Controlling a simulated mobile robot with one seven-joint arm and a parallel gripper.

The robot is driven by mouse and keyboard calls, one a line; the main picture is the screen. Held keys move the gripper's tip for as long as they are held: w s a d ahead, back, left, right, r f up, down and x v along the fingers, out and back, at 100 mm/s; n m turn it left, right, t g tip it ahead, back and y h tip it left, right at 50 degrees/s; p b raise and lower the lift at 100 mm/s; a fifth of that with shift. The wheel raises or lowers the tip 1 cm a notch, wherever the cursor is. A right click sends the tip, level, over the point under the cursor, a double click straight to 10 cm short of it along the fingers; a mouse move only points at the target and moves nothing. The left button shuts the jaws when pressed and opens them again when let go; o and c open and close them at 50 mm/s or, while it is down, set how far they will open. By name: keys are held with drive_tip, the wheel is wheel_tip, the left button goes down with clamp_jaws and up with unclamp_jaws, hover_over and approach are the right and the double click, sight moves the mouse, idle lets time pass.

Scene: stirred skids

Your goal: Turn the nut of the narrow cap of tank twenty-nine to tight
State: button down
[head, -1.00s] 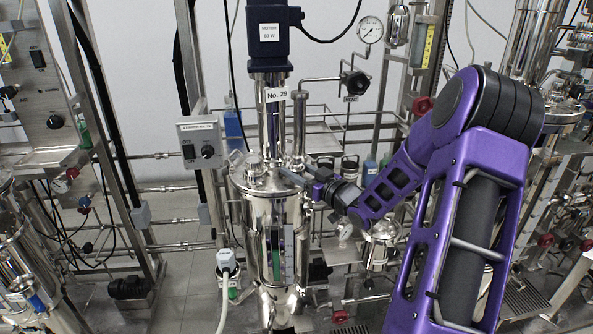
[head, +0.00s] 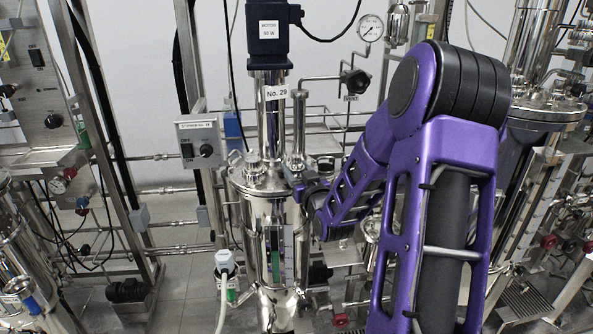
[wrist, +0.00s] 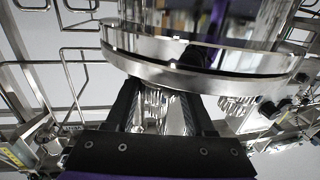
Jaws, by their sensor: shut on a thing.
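Tank twenty-nine (head: 258,222) is a shiny steel vessel in the middle of the head view, below a column with a "No. 29" label (head: 277,93). Its lid (head: 262,182) carries several steel fittings. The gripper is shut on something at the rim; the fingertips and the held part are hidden. I cannot tell the narrow cap's nut apart.
A switch box (head: 198,145) stands left of the tank, with a pressure gauge (head: 370,29) and a dark valve knob (head: 354,82) at upper right. A white-topped hose fitting (head: 224,262) is at the tank's lower left. Pipes and frames crowd both sides.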

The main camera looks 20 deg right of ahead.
idle(0.3)
drive_tip(key=shift+c, duration=1.3)
unclamp_jaws()
drive_tip(key=shift+s, duration=0.15)
